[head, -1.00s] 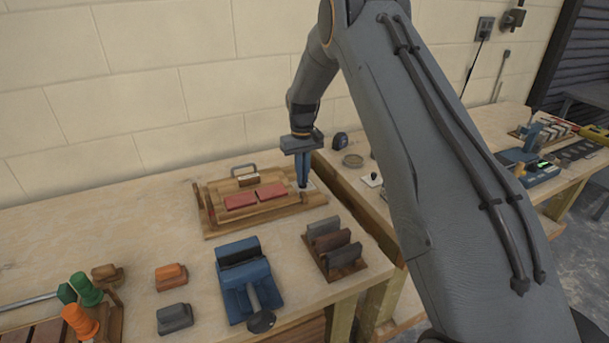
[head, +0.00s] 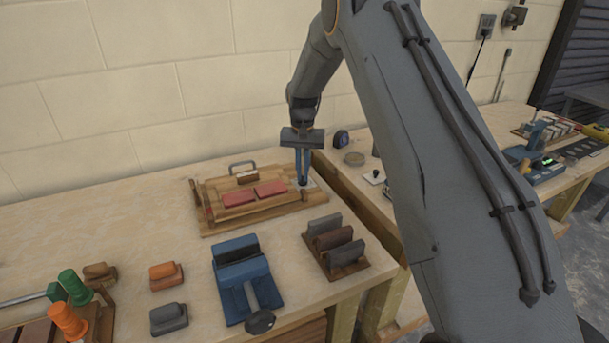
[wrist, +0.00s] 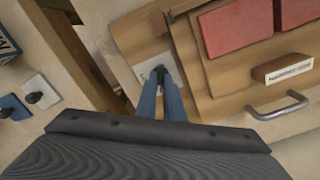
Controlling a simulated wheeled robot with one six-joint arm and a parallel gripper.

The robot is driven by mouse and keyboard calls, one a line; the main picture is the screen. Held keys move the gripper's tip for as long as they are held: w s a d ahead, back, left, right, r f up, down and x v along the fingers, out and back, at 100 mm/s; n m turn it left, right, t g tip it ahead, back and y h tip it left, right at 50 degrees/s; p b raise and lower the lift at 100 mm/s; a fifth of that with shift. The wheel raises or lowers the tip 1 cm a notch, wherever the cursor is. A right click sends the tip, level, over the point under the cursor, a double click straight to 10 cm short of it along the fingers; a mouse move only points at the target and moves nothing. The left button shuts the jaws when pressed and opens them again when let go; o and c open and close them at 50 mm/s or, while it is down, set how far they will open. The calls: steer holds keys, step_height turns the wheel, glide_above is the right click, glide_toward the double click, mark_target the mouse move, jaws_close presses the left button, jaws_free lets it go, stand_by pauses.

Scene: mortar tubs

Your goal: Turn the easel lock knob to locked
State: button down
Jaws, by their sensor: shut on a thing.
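The wooden easel (head: 225,225) lies on the workbench against the wall, with red bricks (head: 270,188) on it and a grey handle at its back. It also shows in the wrist view (wrist: 222,104). My gripper (head: 303,182) points down at the easel's right end. In the wrist view its blue fingers (wrist: 160,80) are shut on the small dark lock knob (wrist: 157,73), mostly hidden between the tips. The knob sits on a pale plate (wrist: 148,68) with markings too small to read. Which way the knob points cannot be told.
A blue clamp-like tool (head: 243,280) and a wooden rack of dark blocks (head: 335,246) stand in front of the easel. A second bench (head: 540,190) with several items is to the right, past a gap. The bench left of the easel is clear.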

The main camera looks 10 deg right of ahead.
steer(key=m+b, duration=0.2)
steer(key=m, duration=0.4)
steer(key=shift+m, duration=0.3)
steer(key=m, duration=0.4)
steer(key=shift+a+m+b, duration=0.1)
steer(key=shift+m+b, duration=0.25)
steer(key=shift+m, duration=0.05)
steer(key=shift+r+m, duration=0.1)
steer(key=shift+m, duration=0.2)
steer(key=c, duration=1.9)
jaws_free()
steer(key=shift+a, duration=0.15)
steer(key=shift+o, duration=0.2)
steer(key=shift+d, duration=0.2)
steer(key=shift+r+b, duration=1)
steer(key=shift+r, duration=2.85)
